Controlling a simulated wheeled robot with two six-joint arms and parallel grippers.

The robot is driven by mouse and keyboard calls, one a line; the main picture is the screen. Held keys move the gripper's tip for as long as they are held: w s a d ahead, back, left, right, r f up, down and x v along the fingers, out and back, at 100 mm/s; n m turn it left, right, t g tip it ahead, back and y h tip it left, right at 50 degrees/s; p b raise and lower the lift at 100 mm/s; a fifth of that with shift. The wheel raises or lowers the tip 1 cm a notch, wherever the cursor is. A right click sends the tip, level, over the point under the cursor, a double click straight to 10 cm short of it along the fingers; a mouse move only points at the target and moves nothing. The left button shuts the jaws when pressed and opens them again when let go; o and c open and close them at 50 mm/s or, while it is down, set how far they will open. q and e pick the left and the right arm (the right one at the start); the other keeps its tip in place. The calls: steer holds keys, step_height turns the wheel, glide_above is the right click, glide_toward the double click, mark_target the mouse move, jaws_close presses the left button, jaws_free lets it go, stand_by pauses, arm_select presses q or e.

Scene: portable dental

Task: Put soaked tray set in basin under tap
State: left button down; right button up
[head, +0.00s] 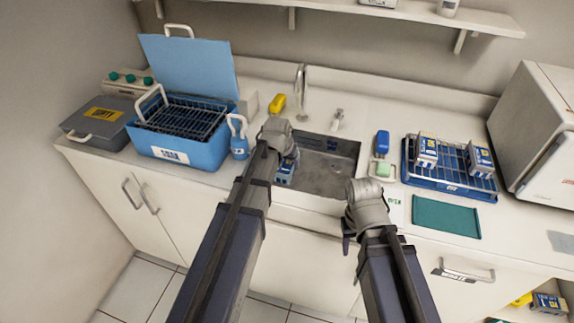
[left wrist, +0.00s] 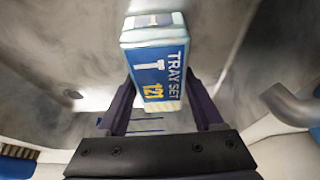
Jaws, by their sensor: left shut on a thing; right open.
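The tray set (left wrist: 158,75) is a blue and white box labelled "TRAY SET 121" in the left wrist view. My left gripper (left wrist: 160,105) is shut on it, with a finger on each side. In the head view the tray set (head: 285,172) shows below my left gripper (head: 284,158), over the left part of the basin (head: 325,172). I cannot tell whether it touches the basin floor. The tap (head: 300,92) stands behind the basin. My right gripper (head: 348,232) is open and empty in front of the basin's right side.
An open blue soaking tub (head: 190,155) with a black rack and a grey "DIRTY" box (head: 95,122) stand at left. A blue rack (head: 452,178) with boxes, a green mat (head: 446,217) and a white machine (head: 540,130) are at right. A shelf (head: 400,12) runs above.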

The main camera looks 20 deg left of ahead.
arm_select(q)
steer(key=shift+f, duration=0.2)
steer(key=shift+c, duration=0.2)
jaws_free()
steer(key=shift+r, duration=0.15)
steer(key=p+v, duration=1.1)
steer(key=v, duration=0.1)
steer(key=s+d+g, duration=0.1)
steer(key=s+d, duration=0.2)
steer(key=s+d+m+g, duration=0.1)
steer(key=s+d, duration=0.2)
steer(key=s, duration=0.1)
steer(key=s+d+f+m, duration=0.1)
steer(key=s+d, duration=0.2)
steer(key=s, duration=0.1)
steer(key=shift+d+f+g, duration=0.1)
steer(key=shift+d+g, duration=0.25)
steer(key=shift+g, duration=0.05)
steer(key=s+d, duration=0.1)
steer(key=s, duration=0.1)
steer(key=s+d+m+g+y, duration=0.1)
steer(key=s, duration=0.2)
steer(key=s+d+g, duration=0.1)
steer(key=s, duration=0.2)
steer(key=shift+s+d+y, duration=0.25)
steer(key=shift+d+y, duration=0.05)
steer(key=shift+d, duration=0.1)
